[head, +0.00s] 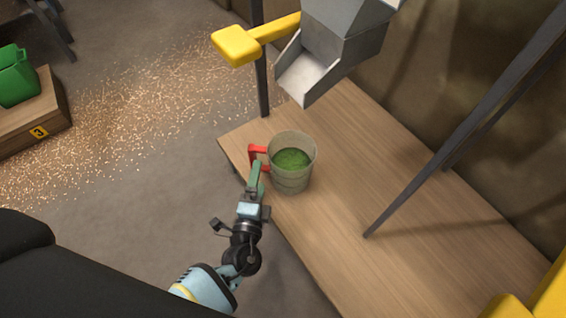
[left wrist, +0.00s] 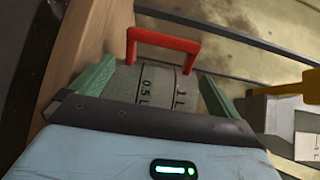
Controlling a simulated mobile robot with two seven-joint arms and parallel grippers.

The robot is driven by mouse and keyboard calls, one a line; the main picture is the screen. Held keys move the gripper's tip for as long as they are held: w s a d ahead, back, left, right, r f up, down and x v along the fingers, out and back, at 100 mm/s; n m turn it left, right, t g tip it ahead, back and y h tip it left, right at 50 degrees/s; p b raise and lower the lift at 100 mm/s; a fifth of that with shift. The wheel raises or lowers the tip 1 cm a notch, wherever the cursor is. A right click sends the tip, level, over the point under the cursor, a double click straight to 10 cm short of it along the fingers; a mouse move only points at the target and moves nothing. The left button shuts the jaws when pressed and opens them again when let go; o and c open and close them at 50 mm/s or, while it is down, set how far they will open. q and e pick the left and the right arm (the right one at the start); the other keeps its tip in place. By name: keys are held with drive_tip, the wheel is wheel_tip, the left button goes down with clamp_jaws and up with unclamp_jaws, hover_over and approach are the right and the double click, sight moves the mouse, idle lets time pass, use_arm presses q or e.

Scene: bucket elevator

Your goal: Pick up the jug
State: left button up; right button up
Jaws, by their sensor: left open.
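The jug (head: 291,181) is a grey-green measuring cup with a red handle (head: 254,155) and green contents. It stands upright on the wooden platform, near its left edge. My left gripper (head: 256,172) is open beside the jug's handle side. In the left wrist view the red handle (left wrist: 165,40) lies just beyond the two green fingertips (left wrist: 157,73). The jug's wall (left wrist: 150,85), with 0.5 L and 1 L marks, shows between the fingers. Contact cannot be told. My right gripper is out of view.
A metal chute (head: 310,77) with a yellow lever (head: 237,45) hangs above and behind the jug. A dark slanted post (head: 440,135) meets the wooden platform (head: 340,230) at right. A green container (head: 15,80) stands on a wooden block at far left. Grain (head: 130,105) litters the floor.

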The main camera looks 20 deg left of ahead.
sight(262, 149)
use_arm(q)
drive_tip(key=shift+w+a, duration=0.1)
drive_tip(key=shift+w, duration=0.7)
drive_tip(key=shift+w+a+b, duration=0.15)
drive_tip(key=shift+w+b, duration=0.45)
drive_tip(key=shift+w, duration=0.75)
drive_tip(key=shift+w+a+b, duration=0.15)
drive_tip(key=shift+w+b, duration=0.45)
drive_tip(key=shift+w, duration=0.7)
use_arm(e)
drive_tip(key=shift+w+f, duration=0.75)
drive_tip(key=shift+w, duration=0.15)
use_arm(q)
drive_tip(key=shift+c, duration=0.3)
